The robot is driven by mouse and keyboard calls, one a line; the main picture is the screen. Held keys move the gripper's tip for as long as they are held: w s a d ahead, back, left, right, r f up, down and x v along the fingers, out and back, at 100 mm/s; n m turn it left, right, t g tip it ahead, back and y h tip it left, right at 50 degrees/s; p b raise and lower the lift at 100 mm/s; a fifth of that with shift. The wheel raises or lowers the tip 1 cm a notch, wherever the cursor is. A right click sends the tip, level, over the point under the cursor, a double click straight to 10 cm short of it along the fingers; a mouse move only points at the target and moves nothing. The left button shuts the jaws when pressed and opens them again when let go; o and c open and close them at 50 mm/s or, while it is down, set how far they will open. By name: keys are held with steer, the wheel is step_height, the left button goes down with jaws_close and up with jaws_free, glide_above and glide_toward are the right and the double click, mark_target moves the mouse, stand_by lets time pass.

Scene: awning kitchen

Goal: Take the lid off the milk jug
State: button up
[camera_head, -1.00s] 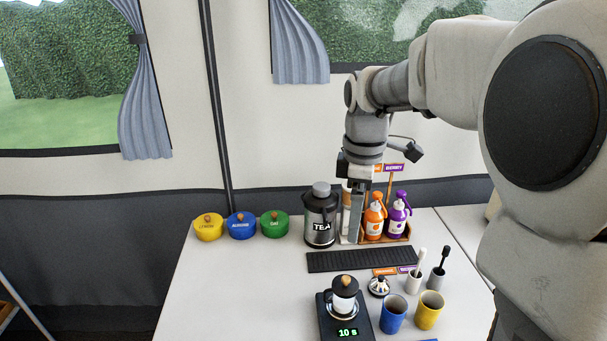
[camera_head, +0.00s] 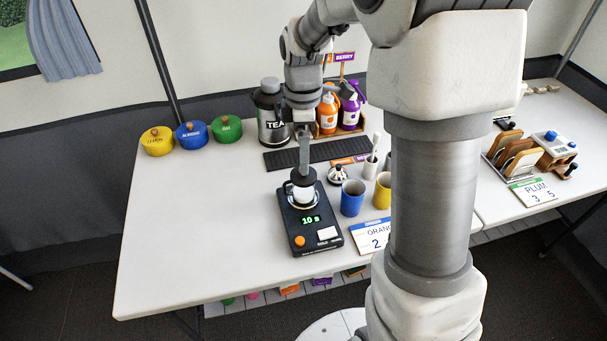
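The milk jug (camera_head: 303,195) appears to be the small white jug standing upright on a black device with a green "10 s" display. Its black lid (camera_head: 303,178) sits on top. My gripper (camera_head: 304,171) points straight down just above the lid, and its fingertips hide the lid's knob. The fingers show nearly edge-on, so I cannot tell whether they are open, shut or touching the knob.
A silver lid-like piece (camera_head: 338,176), a blue cup (camera_head: 352,198) and a yellow cup (camera_head: 382,191) stand close right of the device (camera_head: 318,242). A TEA pot (camera_head: 270,112) stands behind. The table's left front is clear.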

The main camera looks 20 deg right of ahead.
mark_target(298, 180)
step_height(298, 180, down, 5)
steer(key=shift+s+a+b, duration=0.1)
steer(key=shift+s+b, duration=0.05)
steer(key=shift+b, duration=0.45)
steer(key=c, duration=1.2)
steer(key=shift+c, duration=0.2)
steer(key=shift+r, duration=0.15)
